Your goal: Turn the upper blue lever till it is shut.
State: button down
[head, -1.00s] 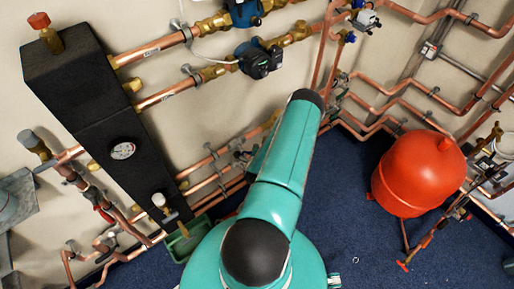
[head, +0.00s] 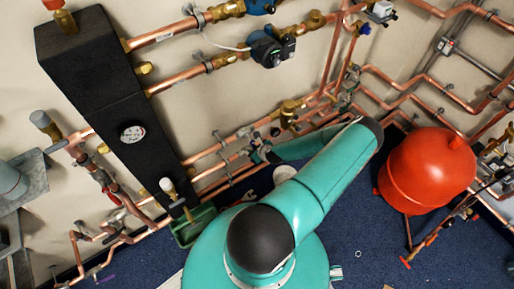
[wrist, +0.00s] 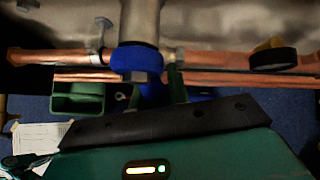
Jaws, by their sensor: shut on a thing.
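The upper blue lever (wrist: 137,60) shows in the wrist view as a bright blue part on a metal fitting by the copper pipe. More blue (wrist: 205,93) shows lower right, partly covered by my gripper's body; I cannot tell its shape. In the head view my gripper (head: 262,152) is at the lower wall pipes, small and partly hidden by a fitting. In the wrist view my gripper (wrist: 152,97) points up at the blue part, with its fingers close around it. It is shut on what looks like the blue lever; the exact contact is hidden.
Copper pipes (head: 215,150) run along the wall beside my gripper. A black manifold block (head: 115,100) stands left, with a green tray (head: 192,228) below it. A red tank (head: 428,172) stands right. A pump (head: 268,48) is above. Blue floor is open between.

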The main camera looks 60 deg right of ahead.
jog(key=shift+w+a+r+m+t+y, duration=0.1)
jog(key=shift+w+a+m+t+y, duration=0.4)
jog(key=shift+y, duration=0.3)
jog(key=shift+a, duration=0.3)
jog(key=c, duration=1.4)
grip_release()
jog(key=shift+w, duration=0.1)
jog(key=shift+o, duration=0.3)
jog(key=shift+s+d, duration=0.1)
jog(key=shift+s, duration=0.1)
jog(key=shift+s+r, duration=0.15)
jog(key=shift+s, duration=0.1)
jog(key=v, duration=1.3)
jog(key=shift+r, duration=0.1)
